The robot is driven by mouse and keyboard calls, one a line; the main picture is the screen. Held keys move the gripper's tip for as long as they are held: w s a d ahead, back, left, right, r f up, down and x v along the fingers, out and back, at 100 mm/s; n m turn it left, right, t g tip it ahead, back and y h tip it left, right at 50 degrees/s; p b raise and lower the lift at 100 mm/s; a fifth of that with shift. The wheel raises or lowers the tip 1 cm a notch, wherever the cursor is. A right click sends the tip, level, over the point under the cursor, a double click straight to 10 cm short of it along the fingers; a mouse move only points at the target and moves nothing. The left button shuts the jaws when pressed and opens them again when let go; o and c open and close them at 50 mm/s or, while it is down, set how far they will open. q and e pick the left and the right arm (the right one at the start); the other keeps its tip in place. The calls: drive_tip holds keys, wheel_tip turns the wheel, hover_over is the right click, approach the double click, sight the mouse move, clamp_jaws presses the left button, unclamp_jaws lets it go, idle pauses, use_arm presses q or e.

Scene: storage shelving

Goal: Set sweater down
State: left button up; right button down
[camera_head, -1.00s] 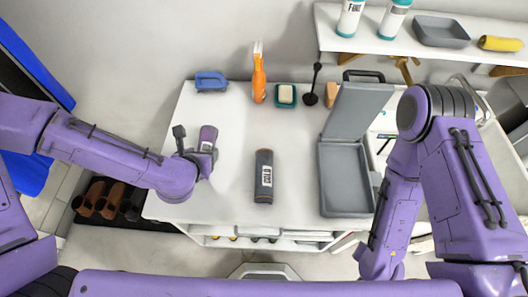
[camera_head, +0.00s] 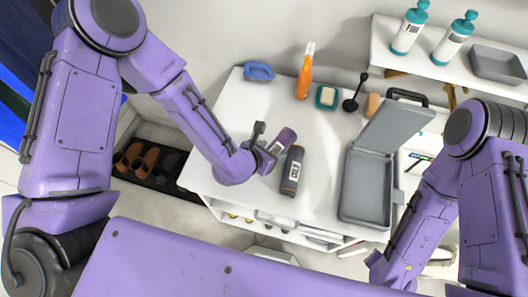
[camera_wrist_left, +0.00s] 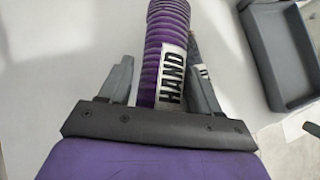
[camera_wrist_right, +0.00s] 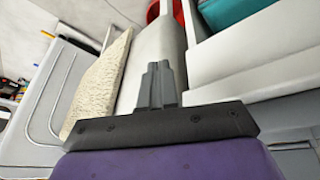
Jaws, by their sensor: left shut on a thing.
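No sweater is plainly recognisable. My left gripper (camera_head: 264,154) is shut on a purple ribbed roll (camera_head: 283,140) above the white tabletop. In the left wrist view the roll (camera_wrist_left: 165,45) stands between the two fingers and carries a white label reading "HAND". I cannot tell whether it touches the tabletop. A dark grey roll (camera_head: 291,171) with a white label lies close to its right; part of it shows behind the purple roll in the left wrist view. My right gripper (camera_wrist_right: 158,85) is shut and empty, fingertips together; its fingers are hidden in the head view.
An open grey case (camera_head: 367,190) lies on the right. A blue brush (camera_head: 258,71), orange bottle (camera_head: 305,75), teal soap dish (camera_head: 326,97) and black plunger-like tool (camera_head: 352,103) line the back. A wall shelf (camera_head: 400,70) holds bottles. The front-left tabletop is clear.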

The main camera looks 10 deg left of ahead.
use_arm(q)
drive_tip(key=f, duration=0.1)
drive_tip(key=w+a+f, duration=0.1)
drive_tip(key=a+f, duration=0.1)
drive_tip(key=shift+w+a+f, duration=0.1)
drive_tip(key=shift+w+f, duration=0.1)
drive_tip(key=shift+w, duration=0.2)
wheel_tip(320, 180, down, 3)
drive_tip(key=shift+a+r+p, duration=0.1)
drive_tip(key=shift+p, duration=0.25)
drive_tip(key=shift+w+f, duration=0.1)
drive_tip(key=shift+f, duration=0.15)
drive_tip(key=shift+f, duration=0.1)
drive_tip(key=shift+f+b, duration=0.15)
drive_tip(key=shift+b, duration=0.15)
drive_tip(key=o, duration=1.4)
